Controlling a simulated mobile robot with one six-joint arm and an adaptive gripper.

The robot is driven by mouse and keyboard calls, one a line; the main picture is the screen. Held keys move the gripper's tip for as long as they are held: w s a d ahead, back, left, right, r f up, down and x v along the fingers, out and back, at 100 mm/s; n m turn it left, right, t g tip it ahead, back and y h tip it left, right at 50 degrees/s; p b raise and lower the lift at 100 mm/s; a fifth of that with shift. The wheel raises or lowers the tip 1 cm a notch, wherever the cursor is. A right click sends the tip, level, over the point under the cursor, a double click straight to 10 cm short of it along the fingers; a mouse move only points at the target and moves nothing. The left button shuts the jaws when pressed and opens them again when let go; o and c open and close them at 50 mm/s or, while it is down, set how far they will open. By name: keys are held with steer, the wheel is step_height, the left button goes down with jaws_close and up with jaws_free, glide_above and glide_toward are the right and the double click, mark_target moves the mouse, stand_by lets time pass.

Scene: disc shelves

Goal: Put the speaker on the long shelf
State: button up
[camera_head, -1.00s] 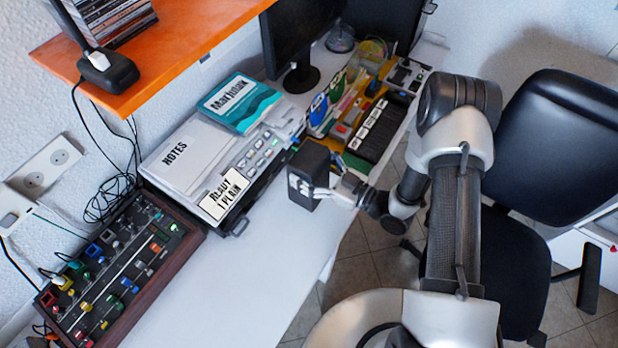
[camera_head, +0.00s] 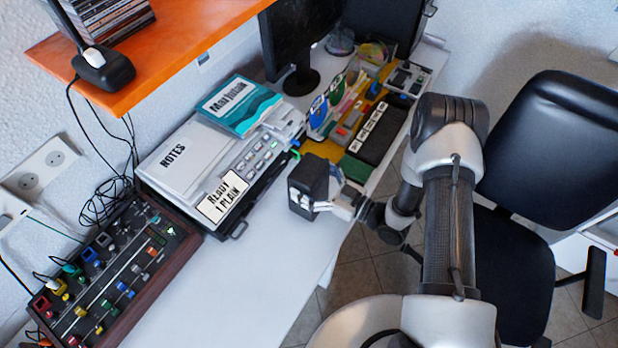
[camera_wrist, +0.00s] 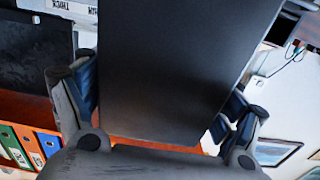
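The speaker (camera_head: 309,180) is a small black box at the front edge of the white desk in the head view. My gripper (camera_head: 322,194) is at its right side, with light fingers across its lower part. In the wrist view the speaker (camera_wrist: 185,65) fills the middle, with a finger of my gripper (camera_wrist: 155,110) on each side, closed on it. Whether the speaker's base touches the desk is hard to tell. An orange shelf (camera_head: 165,50) is on the wall at the upper left; it holds disc cases and a black device.
The white desk (camera_head: 235,285) is bare in front. A monitor (camera_head: 300,40) stands at the back. A black chair (camera_head: 555,150) is at the right.

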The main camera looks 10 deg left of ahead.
steer(key=shift+o, duration=1)
